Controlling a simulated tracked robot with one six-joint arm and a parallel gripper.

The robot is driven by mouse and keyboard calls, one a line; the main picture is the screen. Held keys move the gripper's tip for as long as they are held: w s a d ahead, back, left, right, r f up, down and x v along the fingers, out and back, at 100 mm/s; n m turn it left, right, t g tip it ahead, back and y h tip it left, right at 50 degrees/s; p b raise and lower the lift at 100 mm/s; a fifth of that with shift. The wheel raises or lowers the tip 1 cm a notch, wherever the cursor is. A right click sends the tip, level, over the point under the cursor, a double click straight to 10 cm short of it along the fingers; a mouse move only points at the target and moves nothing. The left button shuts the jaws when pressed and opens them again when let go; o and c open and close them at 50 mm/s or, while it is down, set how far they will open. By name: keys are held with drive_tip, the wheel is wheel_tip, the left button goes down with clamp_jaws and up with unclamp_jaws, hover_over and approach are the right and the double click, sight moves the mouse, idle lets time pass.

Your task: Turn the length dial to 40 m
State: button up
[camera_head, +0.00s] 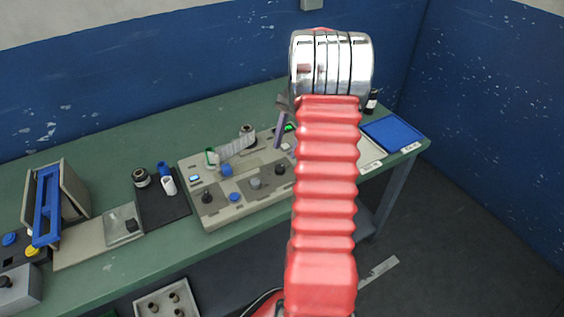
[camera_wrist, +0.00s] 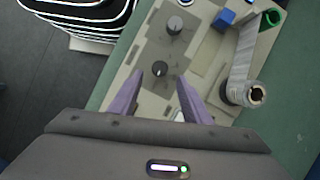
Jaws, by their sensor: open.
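The wrapper's beige panel (camera_head: 222,215) lies on the green bench and carries several knobs. A dark knob (camera_head: 280,169) sits at its right; it shows in the wrist view (camera_wrist: 160,69) with a small pale mark on top. A grey knob (camera_head: 256,183) is to its left and also shows in the wrist view (camera_wrist: 175,26). A black knob (camera_head: 207,197) stands at the panel's left. I cannot read any scale, so which is the length dial is unclear. My gripper (camera_wrist: 160,79) is open and empty. Its purple fingertips appear either side of the dark knob; their height above it is unclear.
A spool (camera_wrist: 245,93) with a grey strip stands beside my right finger, and a blue block (camera_wrist: 224,19) is beyond. A blue-handled device (camera_head: 46,205) stands at left, a blue tray (camera_head: 392,133) at right. My red arm hides part of the bench.

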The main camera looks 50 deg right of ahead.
sight(280, 167)
drive_tip(key=x, duration=0.6)
drive_tip(key=shift+a+f, duration=0.2)
drive_tip(key=shift+f, duration=0.05)
